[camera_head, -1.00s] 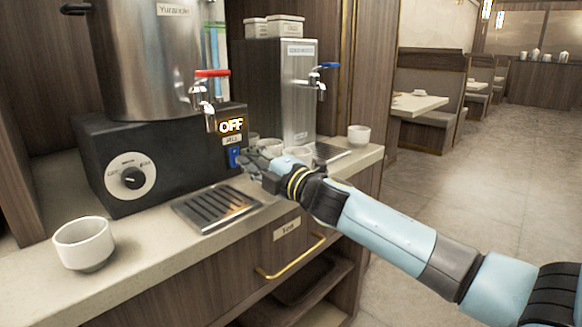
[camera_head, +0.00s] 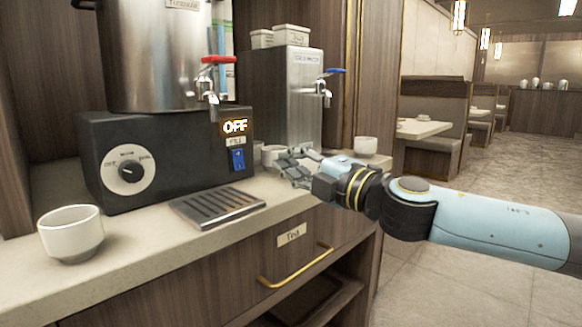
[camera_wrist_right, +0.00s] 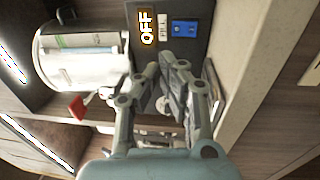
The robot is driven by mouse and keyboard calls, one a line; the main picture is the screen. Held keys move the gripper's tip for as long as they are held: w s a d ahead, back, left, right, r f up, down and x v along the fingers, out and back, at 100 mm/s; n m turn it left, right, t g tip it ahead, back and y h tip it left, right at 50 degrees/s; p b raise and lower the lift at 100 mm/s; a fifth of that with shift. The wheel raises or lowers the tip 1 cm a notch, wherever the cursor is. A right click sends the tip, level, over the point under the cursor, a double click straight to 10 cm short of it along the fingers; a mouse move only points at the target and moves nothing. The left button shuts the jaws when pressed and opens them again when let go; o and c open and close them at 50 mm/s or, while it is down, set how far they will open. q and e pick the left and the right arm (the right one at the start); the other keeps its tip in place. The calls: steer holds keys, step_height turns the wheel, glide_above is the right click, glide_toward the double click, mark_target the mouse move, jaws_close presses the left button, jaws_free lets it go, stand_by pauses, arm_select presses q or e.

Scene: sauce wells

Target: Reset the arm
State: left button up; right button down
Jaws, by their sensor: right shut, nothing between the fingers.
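My right gripper (camera_head: 290,165) is shut and empty over the counter, in front of the cold-water machine and right of the blue switch (camera_head: 237,159). The arm comes in from the right. In the right wrist view the gripper (camera_wrist_right: 165,70) points at the counter area, with the blue switch (camera_wrist_right: 184,29) above right of its fingers. The black heater base (camera_head: 165,160) carries a lit "OFF" sign (camera_head: 235,126). My left gripper is not in view.
A white cup (camera_head: 70,235) stands at the counter's left. A drip tray (camera_head: 217,207) lies before the heater. The steel pot (camera_head: 155,60) has a red-handled tap (camera_head: 217,60). A steel dispenser (camera_head: 303,95) with a blue tap and a small cup (camera_head: 366,146) stand right. The floor at right is clear.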

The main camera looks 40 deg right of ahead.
stand_by(0.5)
steer(key=s+d+f+m+g+h, duration=0.2)
steer(key=s+f+m+g+h, duration=0.55)
steer(key=s+f+m, duration=0.55)
steer(key=s+a+f+m+g+y, duration=0.5)
steer(key=s+a+f+g, duration=0.55)
steer(key=s, duration=0.45)
step_height(320, 180, down, 24)
steer(key=s+d, duration=0.1)
steer(key=s, duration=0.2)
steer(key=s+d+f+p, duration=0.1)
steer(key=s+f+p, duration=0.1)
steer(key=s+f, duration=1.3)
steer(key=s, duration=0.4)
steer(key=shift+d+f+m+g, duration=0.2)
steer(key=shift+f+m+g, duration=0.1)
steer(key=shift+g, duration=0.1)
